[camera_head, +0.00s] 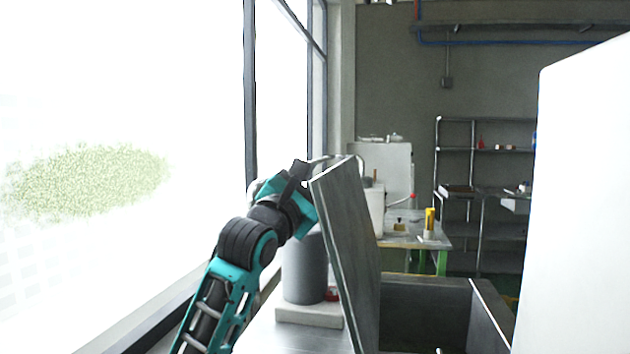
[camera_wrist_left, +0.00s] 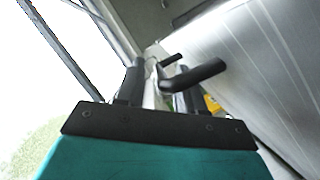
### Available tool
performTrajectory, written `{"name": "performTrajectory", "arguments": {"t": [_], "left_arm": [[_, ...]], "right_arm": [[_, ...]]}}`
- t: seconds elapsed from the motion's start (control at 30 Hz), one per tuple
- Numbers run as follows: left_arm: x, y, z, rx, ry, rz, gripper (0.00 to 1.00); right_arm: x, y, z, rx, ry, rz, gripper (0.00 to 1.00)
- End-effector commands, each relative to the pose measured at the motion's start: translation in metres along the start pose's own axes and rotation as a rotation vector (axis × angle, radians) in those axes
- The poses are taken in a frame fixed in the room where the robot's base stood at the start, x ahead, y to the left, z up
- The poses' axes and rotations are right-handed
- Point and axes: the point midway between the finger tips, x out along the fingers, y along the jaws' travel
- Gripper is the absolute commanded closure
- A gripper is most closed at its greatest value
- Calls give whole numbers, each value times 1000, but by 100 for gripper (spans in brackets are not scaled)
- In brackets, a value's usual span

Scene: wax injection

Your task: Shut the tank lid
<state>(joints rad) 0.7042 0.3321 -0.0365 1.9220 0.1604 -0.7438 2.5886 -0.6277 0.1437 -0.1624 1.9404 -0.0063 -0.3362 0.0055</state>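The tank lid (camera_head: 345,245) is a grey metal panel standing up steeply, tilted, at the left side of the open tank (camera_head: 487,305). The tank's dark inside shows to the right of the lid. My left gripper (camera_head: 302,172) is at the lid's upper left edge, on its outer side; its fingertips are partly hidden in the head view. In the left wrist view, the gripper's dark fingers (camera_wrist_left: 158,80) stand apart with a gap between them, and the lid (camera_wrist_left: 255,70) fills the right side. I cannot tell whether they touch it. My right gripper is out of view.
A grey cylinder (camera_head: 305,268) stands on a pale base behind my left arm. A large white surface (camera_head: 580,200) blocks the right side. A work table (camera_head: 400,238) with a yellow bottle (camera_head: 429,222) and metal shelves (camera_head: 483,150) stand farther back. Windows (camera_head: 120,100) line the left.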

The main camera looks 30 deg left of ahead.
Motion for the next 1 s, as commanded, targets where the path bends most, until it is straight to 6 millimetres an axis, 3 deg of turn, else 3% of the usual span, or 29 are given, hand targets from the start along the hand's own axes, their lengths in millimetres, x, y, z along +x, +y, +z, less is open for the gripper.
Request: {"name": "performTrajectory", "arguments": {"t": [0.27, 0.7, 1.0], "left_arm": [[1, 0, 0, 1, 0, 0, 62], [1, 0, 0, 1, 0, -1, 100], [1, 0, 0, 1, 0, -1, 100]], "right_arm": [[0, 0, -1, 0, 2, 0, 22], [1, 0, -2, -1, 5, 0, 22], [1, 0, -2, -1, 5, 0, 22]]}}
